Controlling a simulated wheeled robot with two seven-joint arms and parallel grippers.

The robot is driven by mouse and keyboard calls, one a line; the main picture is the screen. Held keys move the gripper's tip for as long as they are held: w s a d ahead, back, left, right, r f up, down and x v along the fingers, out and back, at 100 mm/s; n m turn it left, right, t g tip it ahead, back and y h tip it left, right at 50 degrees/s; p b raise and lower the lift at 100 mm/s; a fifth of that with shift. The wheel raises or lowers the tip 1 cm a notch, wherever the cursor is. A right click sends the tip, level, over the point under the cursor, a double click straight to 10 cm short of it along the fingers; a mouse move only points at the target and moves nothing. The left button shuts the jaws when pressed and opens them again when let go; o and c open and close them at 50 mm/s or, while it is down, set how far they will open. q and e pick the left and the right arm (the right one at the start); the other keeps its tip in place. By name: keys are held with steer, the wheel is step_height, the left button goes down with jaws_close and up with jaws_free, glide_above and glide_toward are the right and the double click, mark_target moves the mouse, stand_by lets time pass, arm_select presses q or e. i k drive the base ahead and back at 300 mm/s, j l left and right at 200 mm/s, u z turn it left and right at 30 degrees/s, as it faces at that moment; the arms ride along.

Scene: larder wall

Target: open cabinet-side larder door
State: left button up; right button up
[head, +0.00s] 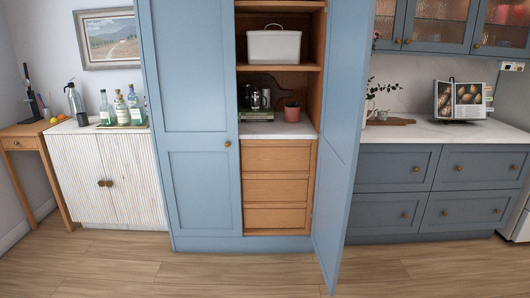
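The tall blue larder stands in the middle of the head view. Its left door (188,115) is shut flat against the front, with a small round brass knob (228,144) near its right edge. Its right door (343,130) stands wide open, swung out towards me, hinged at the right side and seen nearly edge-on. Any knob on the right door is hidden. Inside the open half are wooden shelves (280,67), a pale counter (279,129) and wooden drawers (277,190). Neither of my grippers is in view.
A white fluted sideboard (117,178) with bottles stands to the left, beside a wooden side table (27,131). Blue drawer units (440,190) under a pale worktop stand to the right. The wooden floor (190,275) in front is clear except for the open door's reach.

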mark_target(190, 45)
steer(key=i, duration=2.7)
steer(key=u, duration=0.15)
steer(key=i, duration=0.05)
